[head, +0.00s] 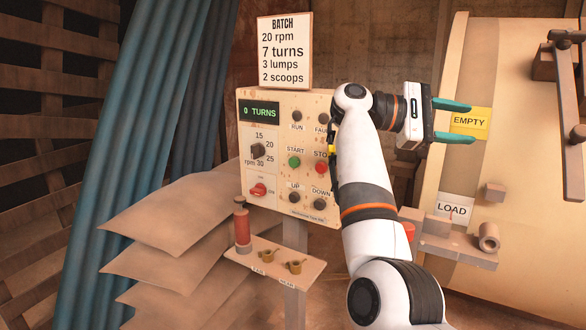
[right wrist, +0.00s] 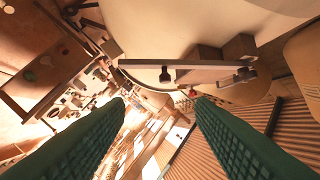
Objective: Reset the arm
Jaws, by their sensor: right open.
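My right arm comes up from the bottom of the head view and bends to the right at its top. Its gripper (head: 471,121) points right, with its two green fingers apart and nothing visible between them. The fingers lie in front of the yellow EMPTY label (head: 469,121) in the picture; I cannot tell the distance. In the right wrist view the open gripper (right wrist: 157,103) shows both fingers spread and empty. My left gripper is in neither view. The arm hides part of the control panel's (head: 277,122) right side.
The panel display reads 0 TURNS. A BATCH sign (head: 285,52) stands above it. A small shelf (head: 254,272) below holds a red cylinder (head: 242,226) and two small scoops. Stacked sacks (head: 165,215) lie left. A large cream-coloured body with a LOAD label (head: 453,209) stands right.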

